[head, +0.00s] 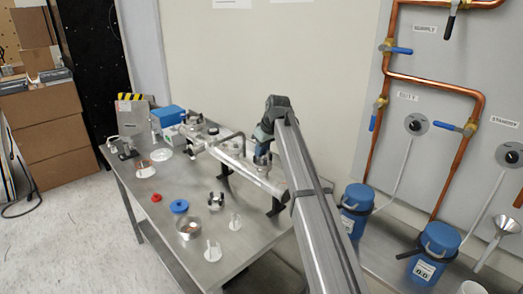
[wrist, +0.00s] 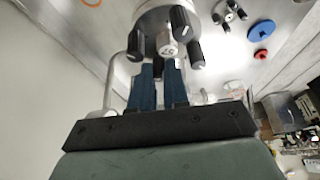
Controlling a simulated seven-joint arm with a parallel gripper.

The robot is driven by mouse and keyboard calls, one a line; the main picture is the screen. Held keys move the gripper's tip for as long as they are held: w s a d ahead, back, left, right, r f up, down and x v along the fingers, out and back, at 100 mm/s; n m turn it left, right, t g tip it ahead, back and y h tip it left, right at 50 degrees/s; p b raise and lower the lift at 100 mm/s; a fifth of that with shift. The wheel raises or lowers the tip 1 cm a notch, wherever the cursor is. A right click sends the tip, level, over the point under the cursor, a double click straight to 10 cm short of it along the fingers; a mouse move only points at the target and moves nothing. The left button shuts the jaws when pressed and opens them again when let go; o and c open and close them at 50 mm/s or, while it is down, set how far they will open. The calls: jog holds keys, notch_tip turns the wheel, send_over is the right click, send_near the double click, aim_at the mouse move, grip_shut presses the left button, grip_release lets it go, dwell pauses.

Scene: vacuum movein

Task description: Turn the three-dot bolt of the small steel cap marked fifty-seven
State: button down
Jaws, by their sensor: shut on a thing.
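In the wrist view a small steel cap (wrist: 152,19) shows at the top, with several black bolt knobs around a pale centre piece (wrist: 167,44). One black knob (wrist: 137,46) stands at its left and another (wrist: 194,53) at its right. My gripper (wrist: 158,72) has its two blue fingers closed on a dark bolt knob at the near side of the cap; the fingers mostly hide it. No number or dots can be read. In the head view my gripper (head: 264,146) is at the steel pipework on the table, and the cap is hidden there.
The steel pipework (head: 232,158) runs along the table's back. Blue canisters (head: 433,252) stand at right. The table's front has free room.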

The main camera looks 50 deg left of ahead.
jog(key=shift+m, duration=0.3)
jog(key=m+t, duration=0.1)
jog(key=m, duration=0.2)
jog(key=m+t, duration=0.1)
jog(key=m, duration=0.1)
jog(key=shift+s+a+m+h, duration=0.1)
jog(key=shift+s+m+h, duration=0.1)
jog(key=shift+m+h, duration=0.15)
jog(key=m, duration=0.2)
jog(key=m+t+h, duration=0.1)
jog(key=m, duration=0.2)
jog(key=shift+a+t, duration=0.1)
jog(key=shift+t, duration=0.2)
jog(key=shift+m+h, duration=0.25)
jog(key=c, duration=1.4)
grip_release()
jog(key=v, duration=1.4)
